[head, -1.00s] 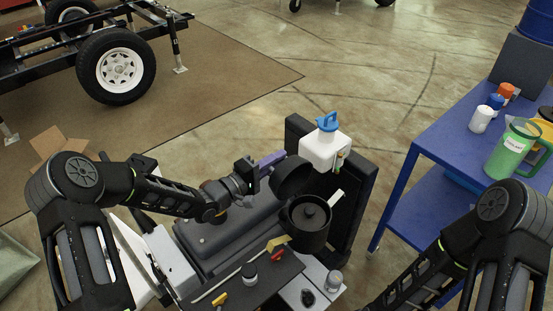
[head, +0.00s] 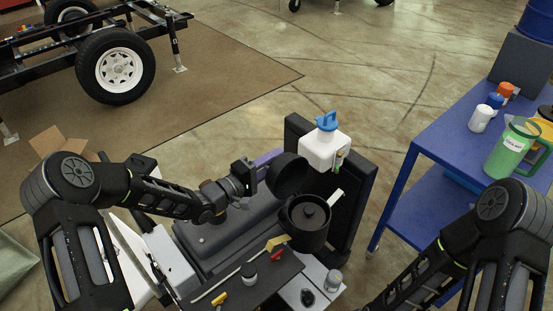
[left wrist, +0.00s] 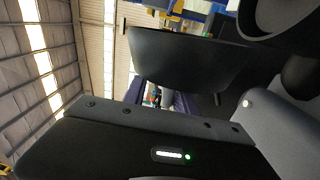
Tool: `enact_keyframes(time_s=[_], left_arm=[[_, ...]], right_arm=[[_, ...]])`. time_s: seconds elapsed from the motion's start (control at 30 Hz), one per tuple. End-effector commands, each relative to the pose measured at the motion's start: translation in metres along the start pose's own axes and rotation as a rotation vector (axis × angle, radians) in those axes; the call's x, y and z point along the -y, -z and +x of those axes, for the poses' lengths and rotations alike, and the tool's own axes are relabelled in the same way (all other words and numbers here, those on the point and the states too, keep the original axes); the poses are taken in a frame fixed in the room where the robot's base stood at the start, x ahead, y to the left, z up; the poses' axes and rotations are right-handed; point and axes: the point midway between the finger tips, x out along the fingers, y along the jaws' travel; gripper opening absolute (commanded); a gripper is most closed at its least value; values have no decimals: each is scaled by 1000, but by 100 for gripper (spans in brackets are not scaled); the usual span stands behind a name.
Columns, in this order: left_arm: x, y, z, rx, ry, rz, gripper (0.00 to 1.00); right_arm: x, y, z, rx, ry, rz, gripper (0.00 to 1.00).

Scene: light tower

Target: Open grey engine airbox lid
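The dark grey airbox (head: 306,240) is a round pot with a central knob inside, at the front right of the engine. Its round lid (head: 287,174) stands tilted up at the pot's back left edge, so the pot's top is uncovered. My left gripper (head: 268,158), with purple fingers, is just left of and behind the lid. In the left wrist view the lid (left wrist: 185,60) is a dark bowl shape in front of the purple fingers (left wrist: 180,104). A narrow gap shows between them. The lid hides the fingertips, and I cannot tell whether they touch it. My right gripper is out of view.
A white tank with a blue cap (head: 322,150) stands behind the lid against a black radiator (head: 357,195). A black tray (head: 260,285) with small parts lies in front of the pot. A blue cart (head: 440,135) with bottles and a green jug is at the right.

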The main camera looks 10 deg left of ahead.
Motion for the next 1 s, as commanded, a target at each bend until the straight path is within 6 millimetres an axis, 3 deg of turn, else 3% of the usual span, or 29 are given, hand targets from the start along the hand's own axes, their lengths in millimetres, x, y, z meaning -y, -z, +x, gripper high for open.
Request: enact_keyframes(time_s=[0.4, 1.0], left_arm=[[0, 2, -63, -3, 1, 1, 33], [-1, 1, -75, -1, 0, 1, 33]], right_arm=[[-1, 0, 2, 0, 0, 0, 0], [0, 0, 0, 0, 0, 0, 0]])
